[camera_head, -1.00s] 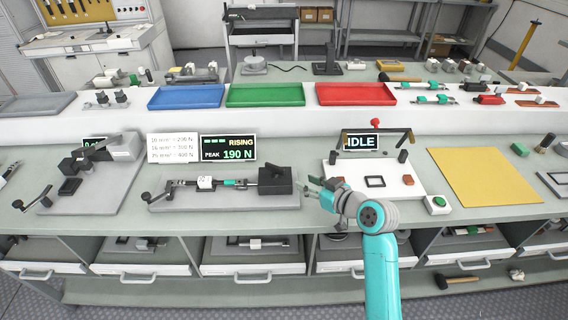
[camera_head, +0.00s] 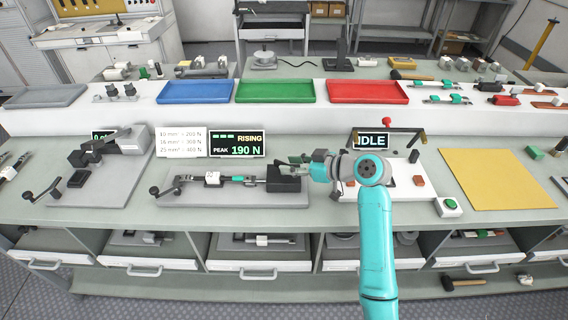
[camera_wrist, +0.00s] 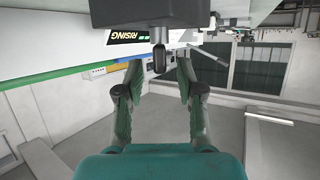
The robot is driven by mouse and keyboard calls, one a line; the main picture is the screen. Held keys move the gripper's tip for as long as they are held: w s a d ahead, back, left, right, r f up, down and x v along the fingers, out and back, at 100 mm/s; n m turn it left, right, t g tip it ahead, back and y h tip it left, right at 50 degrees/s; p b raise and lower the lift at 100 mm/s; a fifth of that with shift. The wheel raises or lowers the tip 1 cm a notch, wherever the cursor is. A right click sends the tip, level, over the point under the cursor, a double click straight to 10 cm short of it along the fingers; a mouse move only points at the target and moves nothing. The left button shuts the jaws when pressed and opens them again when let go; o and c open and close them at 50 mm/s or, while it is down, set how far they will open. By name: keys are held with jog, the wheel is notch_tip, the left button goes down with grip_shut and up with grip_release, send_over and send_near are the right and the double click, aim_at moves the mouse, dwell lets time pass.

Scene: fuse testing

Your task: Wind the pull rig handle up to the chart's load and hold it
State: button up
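The pull rig (camera_head: 240,198) is a grey base with a white clamp block (camera_head: 212,179), a green piece (camera_head: 237,179) and a black block (camera_head: 287,181) in line. A crank with a dark knob (camera_head: 155,190) stands at its left end. My gripper (camera_head: 290,164) is at the black block's right side. In the wrist view the open fingers (camera_wrist: 160,70) stand either side of a dark knob (camera_wrist: 160,58) on a short shaft below the black block (camera_wrist: 155,12), with visible gaps. The display (camera_head: 238,144) reads RISING, PEAK 190 N.
A second grey rig (camera_head: 105,180) stands to the left. A white panel with an IDLE display (camera_head: 371,141) is behind and right of my arm. A yellow mat (camera_head: 497,178) lies further right. Blue, green and red trays line the back shelf.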

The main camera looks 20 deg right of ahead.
aim_at(284, 163)
jog(key=shift+x, duration=1.55)
grip_shut()
